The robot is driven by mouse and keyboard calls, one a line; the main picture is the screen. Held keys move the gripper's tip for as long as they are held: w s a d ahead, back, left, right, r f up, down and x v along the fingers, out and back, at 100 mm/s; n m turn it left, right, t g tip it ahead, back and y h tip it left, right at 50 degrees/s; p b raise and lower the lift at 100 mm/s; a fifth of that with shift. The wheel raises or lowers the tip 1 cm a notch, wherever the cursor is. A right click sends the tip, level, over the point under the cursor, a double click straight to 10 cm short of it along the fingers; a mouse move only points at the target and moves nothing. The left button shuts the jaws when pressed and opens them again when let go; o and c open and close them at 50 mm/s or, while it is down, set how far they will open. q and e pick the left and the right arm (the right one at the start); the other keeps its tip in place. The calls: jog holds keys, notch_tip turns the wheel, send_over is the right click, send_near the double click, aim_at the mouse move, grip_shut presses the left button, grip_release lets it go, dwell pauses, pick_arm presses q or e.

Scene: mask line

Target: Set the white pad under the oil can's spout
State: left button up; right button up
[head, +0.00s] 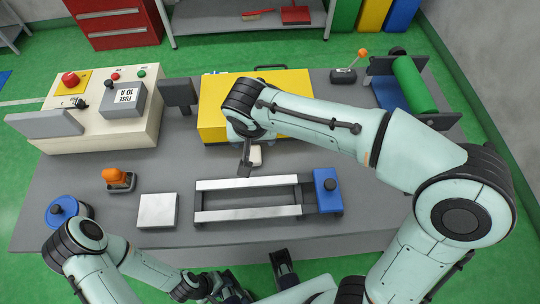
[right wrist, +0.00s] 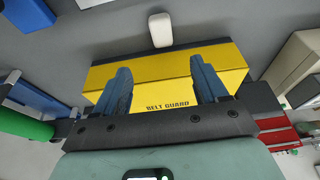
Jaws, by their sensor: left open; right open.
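A small white rounded pad (head: 256,156) lies on the grey table in front of the yellow belt guard. It also shows in the right wrist view (right wrist: 160,30), apart from the fingers. My right gripper (head: 247,150) is open and empty above it, partly hidden by its wrist; its two fingers (right wrist: 163,85) stand over the belt guard in the wrist view. A round blue can (head: 66,211) with a black top, perhaps the oil can, stands at the table's left, partly behind my left arm. I cannot make out its spout. My left gripper (head: 255,282) is open at the front edge.
The yellow belt guard (head: 213,107) stands behind the pad. A pale square block (head: 157,210) and a metal rail frame (head: 247,213) with a blue end block (head: 327,190) lie in front. An orange-topped device (head: 118,179) and control box (head: 105,120) are left; a green roller (head: 413,84) is right.

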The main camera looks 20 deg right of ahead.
jog(key=b, duration=0.1)
send_over(254, 153)
jog(key=s, duration=0.2)
jog(key=f, duration=0.7)
jog(key=shift+a, duration=0.2)
jog(key=shift+b+x, duration=0.3)
jog(key=shift+x, duration=2.65)
jog(key=shift+a, duration=0.1)
jog(key=c, duration=1.2)
pick_arm(q)
jog(key=shift+w+f, duration=0.3)
jog(key=shift+f, duration=0.35)
pick_arm(e)
jog(key=shift+r, duration=0.1)
notch_tip(254, 153, up, 20)
jog(key=p, duration=0.4)
jog(key=w+d+f+p, duration=0.1)
jog(key=w+d+f, duration=0.1)
jog(key=w, duration=0.1)
jog(key=w+d+f+p, duration=0.2)
jog(key=w+f, duration=0.1)
jog(key=w+d+f+p, duration=0.2)
jog(key=w+f, duration=0.1)
jog(key=shift+w+d, duration=0.2)
jog(key=shift+d, duration=0.2)
jog(key=shift+f, duration=0.15)
pick_arm(q)
notch_tip(254, 153, up, 9)
jog(key=w, duration=0.2)
